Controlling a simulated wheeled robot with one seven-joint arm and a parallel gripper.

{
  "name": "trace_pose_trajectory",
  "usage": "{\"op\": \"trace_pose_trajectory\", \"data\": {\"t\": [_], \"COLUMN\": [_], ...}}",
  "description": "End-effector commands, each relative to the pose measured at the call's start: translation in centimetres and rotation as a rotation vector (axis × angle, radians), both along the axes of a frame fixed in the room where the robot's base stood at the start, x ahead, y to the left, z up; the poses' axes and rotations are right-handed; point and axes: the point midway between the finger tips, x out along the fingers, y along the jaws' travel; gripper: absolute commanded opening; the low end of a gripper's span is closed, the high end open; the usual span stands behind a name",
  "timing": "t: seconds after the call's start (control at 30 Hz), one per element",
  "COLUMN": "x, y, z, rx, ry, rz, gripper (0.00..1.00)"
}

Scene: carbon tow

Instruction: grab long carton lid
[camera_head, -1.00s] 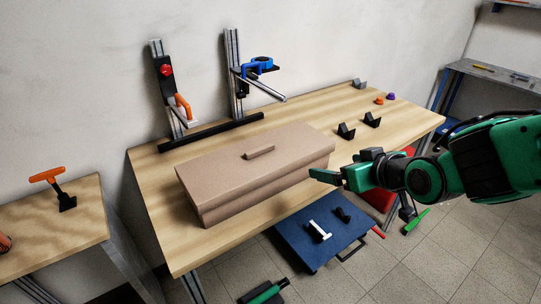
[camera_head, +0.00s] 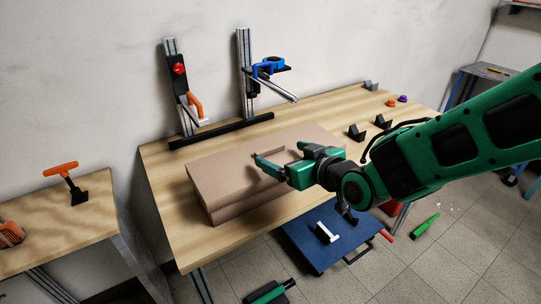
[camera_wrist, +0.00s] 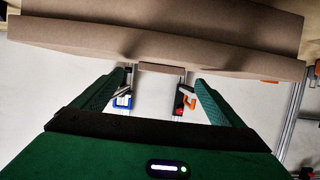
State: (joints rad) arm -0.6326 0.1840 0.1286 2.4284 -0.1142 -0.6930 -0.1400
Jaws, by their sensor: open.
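The long brown carton (camera_head: 240,205) lies on the wooden table with its lid (camera_head: 225,170) on top. The lid has a small raised handle strip, partly hidden behind my gripper in the head view. My gripper (camera_head: 262,160) is open and empty, its green fingers pointing left over the lid near the handle. In the wrist view the lid (camera_wrist: 230,42) spans the top of the picture. The handle (camera_wrist: 162,68) shows there between the two fingertips (camera_wrist: 163,75). I cannot tell whether the fingers touch it.
Two upright metal posts with clamps, an orange-handled one (camera_head: 194,105) and a blue one (camera_head: 268,68), stand behind the carton. Black blocks (camera_head: 357,132) sit on the table's right part. A blue cart (camera_head: 310,255) stands in front of the table.

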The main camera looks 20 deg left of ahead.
Motion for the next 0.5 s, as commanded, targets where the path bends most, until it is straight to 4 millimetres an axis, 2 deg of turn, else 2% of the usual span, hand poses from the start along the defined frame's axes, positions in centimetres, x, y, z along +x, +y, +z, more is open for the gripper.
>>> {"op": "trace_pose_trajectory", "data": {"t": [0.2, 0.5], "x": [1.9, 2.8], "y": [2.4, 3.4], "z": [-0.8, -1.2], "rx": [0.000, 0.000], "ry": [0.003, 0.001], "rz": [0.002, 0.000], "gripper": [0.92, 0.92]}}
